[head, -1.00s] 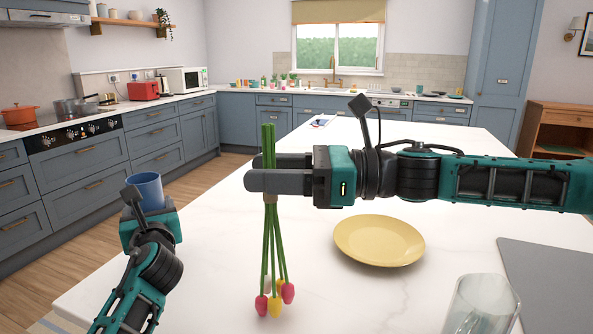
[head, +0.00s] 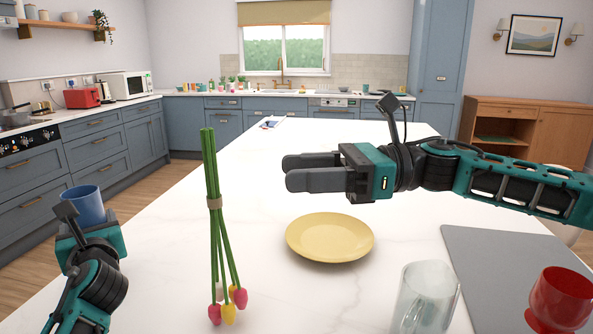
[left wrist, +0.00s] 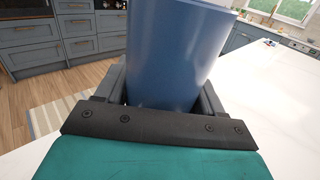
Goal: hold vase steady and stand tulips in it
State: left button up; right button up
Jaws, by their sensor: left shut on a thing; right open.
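The blue vase (head: 88,204) is upright at the left in the head view. My left gripper (head: 92,232) is shut around it; the left wrist view shows the blue wall (left wrist: 170,60) between the two fingers. The tulips (head: 213,230), a banded bunch of green stems with pink and yellow blooms, are upside down, blooms low and stem ends up, over the white worktop right of the vase. Whether the blooms touch the worktop I cannot tell. My right gripper (head: 290,171) is open and empty, to the right of the stems and apart from them.
A yellow plate (head: 330,238) lies on the white worktop (head: 300,290). A clear glass vessel (head: 425,298) stands at the front right, near a grey mat (head: 490,255) and a red goblet (head: 562,298). The worktop behind the plate is mostly clear.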

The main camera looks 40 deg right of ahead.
pick_arm(q)
jog(key=o, duration=1.3)
jog(key=shift+o, duration=0.2)
jog(key=shift+s, duration=0.1)
